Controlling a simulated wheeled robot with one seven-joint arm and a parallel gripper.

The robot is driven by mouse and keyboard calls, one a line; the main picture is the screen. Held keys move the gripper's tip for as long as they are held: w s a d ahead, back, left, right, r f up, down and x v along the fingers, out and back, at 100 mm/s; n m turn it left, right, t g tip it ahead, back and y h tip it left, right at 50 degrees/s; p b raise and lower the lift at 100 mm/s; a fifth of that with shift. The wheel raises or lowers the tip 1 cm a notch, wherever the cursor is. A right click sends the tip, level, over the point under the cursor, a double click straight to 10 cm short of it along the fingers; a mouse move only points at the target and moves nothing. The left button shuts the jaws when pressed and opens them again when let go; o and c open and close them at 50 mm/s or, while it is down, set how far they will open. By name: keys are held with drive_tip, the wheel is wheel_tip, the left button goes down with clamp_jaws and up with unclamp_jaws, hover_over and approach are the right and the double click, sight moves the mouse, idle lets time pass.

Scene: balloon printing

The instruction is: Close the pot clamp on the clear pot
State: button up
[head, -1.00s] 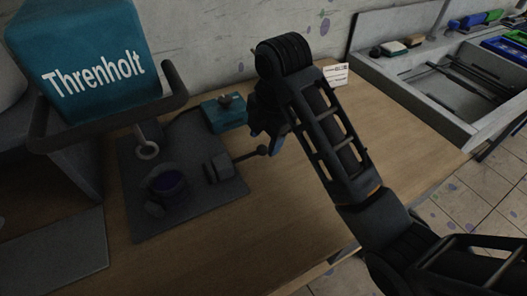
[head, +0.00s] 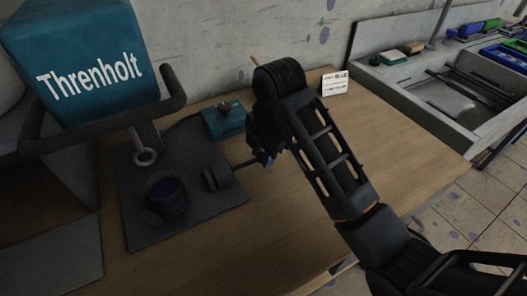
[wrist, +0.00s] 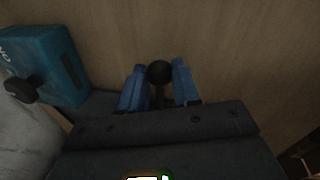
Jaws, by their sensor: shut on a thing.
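The pot (head: 167,197) stands on the dark base plate of the machine and looks dark, with purple-blue inside. The pot clamp (head: 216,177) is a dark block to the right of the pot, with a gap between them. Its thin lever runs right to my gripper (head: 264,157). In the wrist view the round black knob (wrist: 159,72) of the lever sits between the two blue fingers of my gripper (wrist: 160,84), which are shut on the lever at its knob end. In the head view my gripper hides the knob.
A teal block marked Threnholt (head: 80,65) stands above the plate at left. A small teal box (head: 223,120) with a black knob sits behind the clamp. A white card (head: 335,83) stands near the wall. The wooden table (head: 255,225) is clear in front.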

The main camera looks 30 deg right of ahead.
sight(244, 164)
clamp_jaws()
drive_tip(key=shift+a, duration=0.15)
drive_tip(key=a+p, duration=0.1)
drive_tip(key=a, duration=0.3)
drive_tip(key=shift+a+p, duration=0.35)
drive_tip(key=shift+a, duration=0.05)
drive_tip(key=o, duration=0.8)
unclamp_jaws()
